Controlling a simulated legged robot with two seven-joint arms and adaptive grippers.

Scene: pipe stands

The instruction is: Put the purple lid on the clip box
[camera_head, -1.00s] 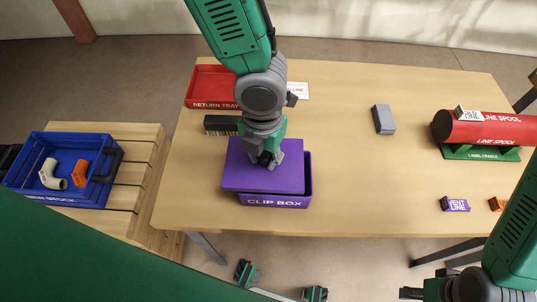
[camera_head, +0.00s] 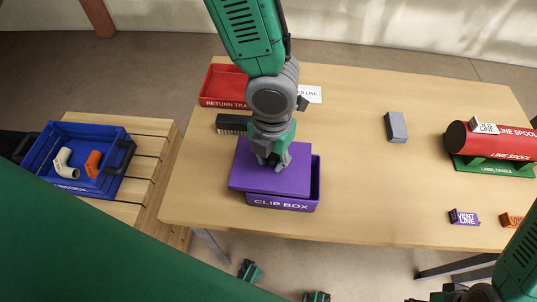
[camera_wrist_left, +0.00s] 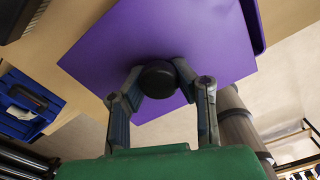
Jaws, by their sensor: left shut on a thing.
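The flat purple lid (camera_head: 255,180) hangs over the purple clip box (camera_head: 282,203), offset to the left. It covers most of the opening, and a strip of the interior shows at the right. My left gripper (camera_head: 271,162) is shut on the lid's round dark knob. In the left wrist view the fingers (camera_wrist_left: 160,84) close around the knob (camera_wrist_left: 158,78), with the lid (camera_wrist_left: 165,40) tilted in the picture. Whether the lid touches the rim cannot be told. My right gripper (camera_head: 432,298) is only partly in view at the bottom right, its fingers cut off.
A red return tray (camera_head: 222,98) and a dark brush (camera_head: 231,124) lie behind the box. A grey block (camera_head: 396,127), red line spool (camera_head: 492,142) and small labels (camera_head: 463,217) are to the right. The blue bin (camera_head: 85,185) stands left.

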